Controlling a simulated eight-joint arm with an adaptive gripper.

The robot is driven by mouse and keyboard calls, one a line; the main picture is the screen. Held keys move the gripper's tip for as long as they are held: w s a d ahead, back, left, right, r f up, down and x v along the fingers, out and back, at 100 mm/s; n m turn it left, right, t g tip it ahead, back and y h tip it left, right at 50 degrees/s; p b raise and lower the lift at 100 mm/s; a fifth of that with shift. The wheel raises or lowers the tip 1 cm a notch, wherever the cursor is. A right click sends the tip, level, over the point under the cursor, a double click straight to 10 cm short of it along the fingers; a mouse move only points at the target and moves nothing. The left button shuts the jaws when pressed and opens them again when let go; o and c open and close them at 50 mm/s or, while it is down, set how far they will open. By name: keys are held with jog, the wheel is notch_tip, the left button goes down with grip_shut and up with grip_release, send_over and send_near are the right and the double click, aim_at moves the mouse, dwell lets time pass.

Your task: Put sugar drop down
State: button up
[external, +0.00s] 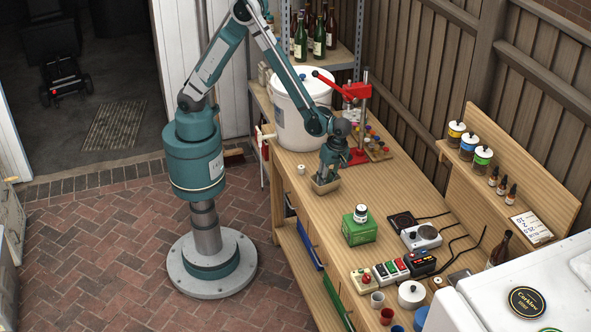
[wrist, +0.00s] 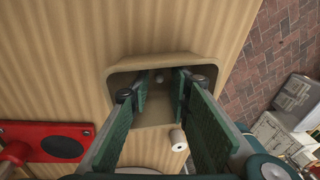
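A small white cylinder (wrist: 178,140) stands beside the tray. A red capping tool (external: 358,92) and a white bucket (external: 300,110) stand behind. A green box (external: 359,232) and several devices stand nearer. The bench between tray and green box is clear.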

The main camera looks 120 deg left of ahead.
jog(key=shift+r, duration=0.1)
notch_tip(320, 180, up, 12)
jog(key=w, duration=0.2)
jog(key=shift+a+p, duration=0.3)
jog(key=shift+a, duration=0.05)
dwell(0.5)
dwell(0.3)
jog(key=s+d+r+m+t, duration=0.1)
jog(key=s+r+m+t, duration=0.3)
jog(key=s+r+m, duration=0.95)
jog(key=s+r+m+t, duration=0.2)
jog(key=s+r+m, duration=0.1)
jog(key=s+m, duration=0.4)
jog(key=s+d+r+m+t, duration=0.1)
jog(key=s+r+m+t, duration=0.2)
jog(key=s+m, duration=0.5)
jog(key=shift+s+y, duration=0.25)
jog(key=shift+y, duration=0.05)
